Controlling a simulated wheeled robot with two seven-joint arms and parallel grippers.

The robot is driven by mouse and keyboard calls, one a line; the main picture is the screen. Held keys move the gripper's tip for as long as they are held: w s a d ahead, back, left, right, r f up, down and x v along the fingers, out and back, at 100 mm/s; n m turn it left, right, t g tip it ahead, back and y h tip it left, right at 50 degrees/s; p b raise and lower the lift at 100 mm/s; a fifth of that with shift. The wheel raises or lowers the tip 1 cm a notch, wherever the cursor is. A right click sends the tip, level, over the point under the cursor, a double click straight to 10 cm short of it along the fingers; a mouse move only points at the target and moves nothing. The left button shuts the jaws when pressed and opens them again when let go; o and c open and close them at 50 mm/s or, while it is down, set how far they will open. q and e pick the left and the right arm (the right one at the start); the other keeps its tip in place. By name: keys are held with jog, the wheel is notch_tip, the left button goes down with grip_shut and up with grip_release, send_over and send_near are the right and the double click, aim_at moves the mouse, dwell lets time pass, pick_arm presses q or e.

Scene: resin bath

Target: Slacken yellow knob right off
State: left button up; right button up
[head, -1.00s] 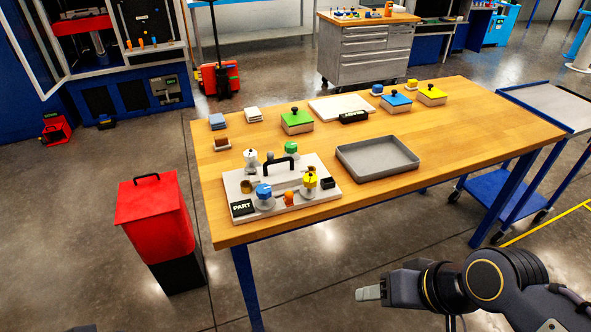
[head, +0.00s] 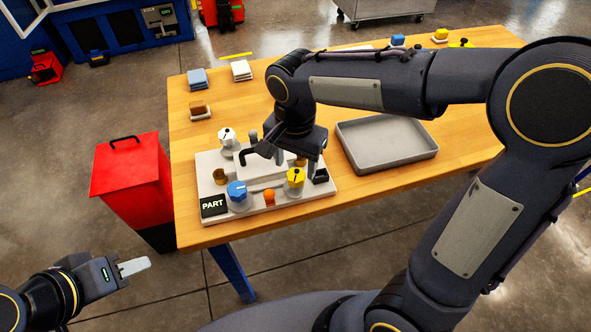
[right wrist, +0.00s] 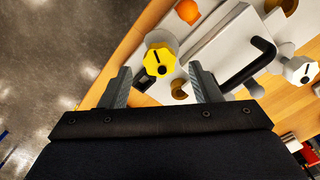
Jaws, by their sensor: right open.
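The yellow knob (head: 295,178) stands at the front right of the light grey part plate (head: 250,212), which also carries a blue knob (head: 237,191) and a white knob (head: 227,136). My right gripper (head: 291,158) is open and empty, over the plate just behind the yellow knob. In the right wrist view the yellow knob (right wrist: 160,60) shows beyond the fingertips, roughly between them; contact does not show. My left gripper (head: 133,266) is off the table at the lower left; its fingers overlap, so I cannot tell its opening. My right arm hides the back right of the plate.
A black handle (right wrist: 250,66) rises from the plate near the right fingers. A grey tray (head: 390,158) lies right of the plate. A red bin (head: 130,165) stands on the floor left of the table. The table's front right is clear.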

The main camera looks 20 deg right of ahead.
aim_at(296, 176)
jog(key=shift+f, duration=1.8)
jog(key=c, duration=1)
